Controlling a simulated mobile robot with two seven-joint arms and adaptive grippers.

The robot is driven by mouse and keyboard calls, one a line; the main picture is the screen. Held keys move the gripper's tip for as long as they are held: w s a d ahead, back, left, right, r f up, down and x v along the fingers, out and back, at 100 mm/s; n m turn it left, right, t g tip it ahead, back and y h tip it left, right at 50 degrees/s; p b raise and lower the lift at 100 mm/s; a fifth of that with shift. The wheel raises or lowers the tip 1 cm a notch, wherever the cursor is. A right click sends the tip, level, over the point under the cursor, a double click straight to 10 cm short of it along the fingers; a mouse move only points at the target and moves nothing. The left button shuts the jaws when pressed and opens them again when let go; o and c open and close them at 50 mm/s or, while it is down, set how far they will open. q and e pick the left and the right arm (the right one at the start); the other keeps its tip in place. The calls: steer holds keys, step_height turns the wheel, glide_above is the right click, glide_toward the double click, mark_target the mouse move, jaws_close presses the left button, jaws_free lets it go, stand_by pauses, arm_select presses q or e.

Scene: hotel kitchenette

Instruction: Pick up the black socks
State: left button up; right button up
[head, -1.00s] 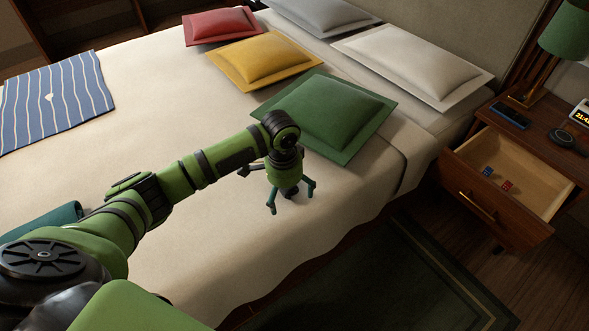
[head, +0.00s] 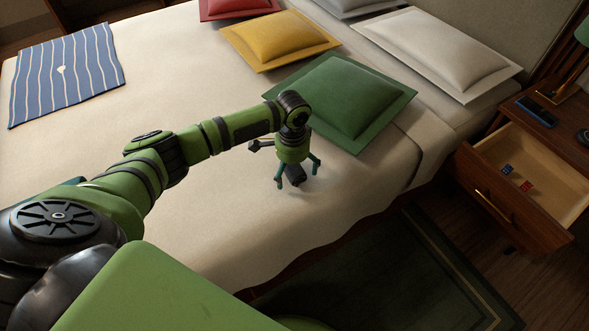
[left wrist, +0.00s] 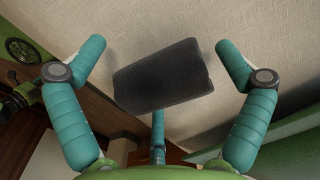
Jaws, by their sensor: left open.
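The black socks (left wrist: 162,77) show in the left wrist view as a dark, rolled bundle lying on the cream bedspread. They lie between the spread teal fingers of my left gripper, with bedspread visible between them and the side fingers. In the head view the left gripper (head: 298,179) points down over the bed near its front edge, open. I cannot tell how far the fingertips are above the bed. My right gripper is not in view.
The green pillow (head: 345,98) lies just behind the left gripper. Yellow (head: 280,42), red and white pillows lie farther back, and a blue striped cloth (head: 66,72) lies at left. An open nightstand drawer (head: 490,210) holds small items at right. The bed's front-left area is clear.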

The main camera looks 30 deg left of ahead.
arm_select(q)
steer(key=c, duration=1.4)
